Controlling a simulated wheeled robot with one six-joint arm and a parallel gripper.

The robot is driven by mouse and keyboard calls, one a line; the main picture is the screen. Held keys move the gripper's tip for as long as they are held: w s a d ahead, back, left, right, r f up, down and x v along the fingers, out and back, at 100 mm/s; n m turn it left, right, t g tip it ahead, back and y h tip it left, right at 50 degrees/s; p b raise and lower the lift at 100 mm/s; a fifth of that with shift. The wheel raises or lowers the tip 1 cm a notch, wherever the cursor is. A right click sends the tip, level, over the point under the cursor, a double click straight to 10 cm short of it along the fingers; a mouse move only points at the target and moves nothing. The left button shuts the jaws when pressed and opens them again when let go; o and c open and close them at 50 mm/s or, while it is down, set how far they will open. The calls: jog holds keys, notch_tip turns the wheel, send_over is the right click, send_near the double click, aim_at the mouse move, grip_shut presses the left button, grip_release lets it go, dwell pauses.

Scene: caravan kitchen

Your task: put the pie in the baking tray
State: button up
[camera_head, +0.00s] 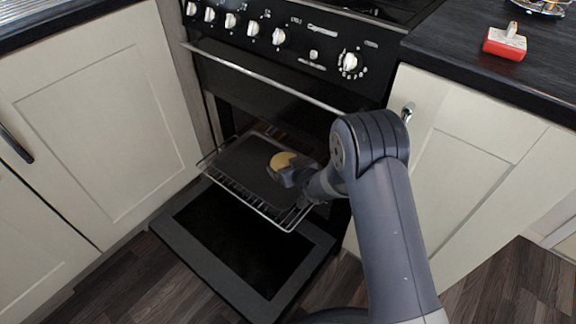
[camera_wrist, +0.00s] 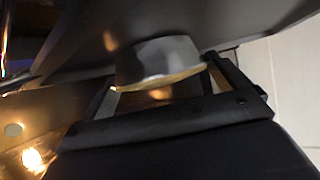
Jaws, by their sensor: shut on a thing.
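The pie (camera_head: 281,160) is a small round golden thing at the tip of my gripper (camera_head: 288,173). My gripper is shut on it. The pie is over the dark flat baking tray (camera_head: 243,166), which lies on the pulled-out wire oven rack. In the wrist view the pie (camera_wrist: 157,62) shows a silvery side and a golden rim between the two fingers of my gripper (camera_wrist: 158,80). I cannot tell whether the pie touches the tray. Part of the pie is hidden by the gripper.
The wire rack (camera_head: 262,213) sticks out of the oven above its lowered door (camera_head: 243,240). Cream cupboards (camera_head: 105,115) stand on both sides. The oven handle (camera_head: 262,78) runs above the opening. A red and white object (camera_head: 505,43) sits on the right worktop.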

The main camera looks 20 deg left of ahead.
jog(key=o, duration=0.8)
jog(key=shift+f, duration=0.1)
jog(key=shift+c, duration=0.2)
jog(key=shift+s+d+r+p, duration=0.15)
jog(key=shift+d+r+p, duration=0.05)
jog(key=shift+r+p, duration=0.15)
jog(key=p+v, duration=0.2)
jog(key=v, duration=0.9)
jog(key=shift+d+p, duration=0.2)
jog(key=shift+p, duration=0.2)
jog(key=shift+s, duration=0.1)
